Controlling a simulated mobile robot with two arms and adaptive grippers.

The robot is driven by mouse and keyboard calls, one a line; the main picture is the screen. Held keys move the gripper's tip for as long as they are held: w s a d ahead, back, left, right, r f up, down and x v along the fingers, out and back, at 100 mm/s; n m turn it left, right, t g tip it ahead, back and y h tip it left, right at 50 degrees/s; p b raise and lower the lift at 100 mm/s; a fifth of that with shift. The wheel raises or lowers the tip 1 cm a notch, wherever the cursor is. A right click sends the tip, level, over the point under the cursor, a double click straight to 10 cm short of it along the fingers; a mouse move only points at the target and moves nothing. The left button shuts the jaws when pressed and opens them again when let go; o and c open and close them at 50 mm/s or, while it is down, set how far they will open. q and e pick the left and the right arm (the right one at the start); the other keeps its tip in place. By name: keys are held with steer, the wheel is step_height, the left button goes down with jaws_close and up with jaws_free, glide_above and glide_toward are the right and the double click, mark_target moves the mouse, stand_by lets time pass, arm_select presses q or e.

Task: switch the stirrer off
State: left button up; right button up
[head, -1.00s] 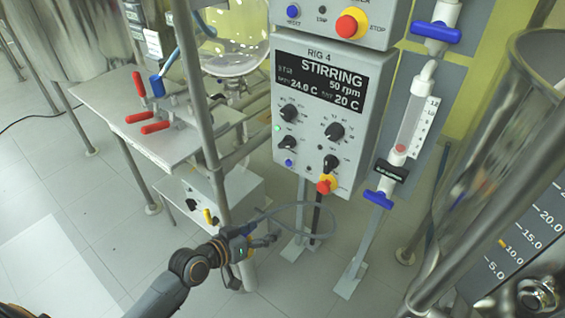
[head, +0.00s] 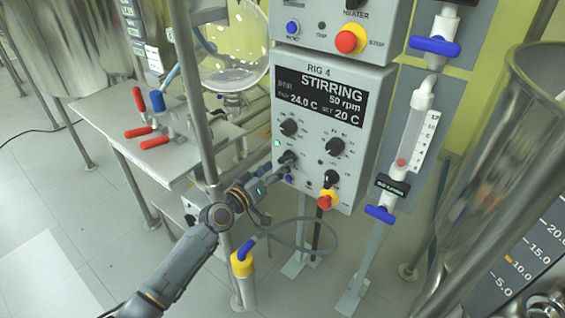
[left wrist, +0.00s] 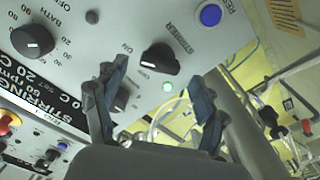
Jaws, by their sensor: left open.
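The grey RIG 4 control box (head: 368,125) has a lit display (head: 318,93) reading STIRRING, 50 rpm. The black stirrer knob (head: 287,158) sits low on the panel's left side, above a blue button (head: 289,178). In the left wrist view the stirrer knob (left wrist: 160,59) lies ahead, beside the STIRRER label, with a lit green lamp (left wrist: 167,87) near it. My left gripper (head: 272,174) is open close to the panel at the knob. Its fingers (left wrist: 162,82) stand apart, with nothing held; contact with the knob cannot be told. My right gripper is out of view.
A metal post (head: 192,90) and a shelf with red-handled clamps (head: 150,133) stand left.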

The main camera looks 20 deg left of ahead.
mark_target(283, 161)
arm_select(q)
steer(key=shift+x, duration=1.5)
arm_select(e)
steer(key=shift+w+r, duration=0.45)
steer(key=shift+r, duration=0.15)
arm_select(q)
steer(key=shift+c, duration=0.4)
steer(key=c, duration=1.1)
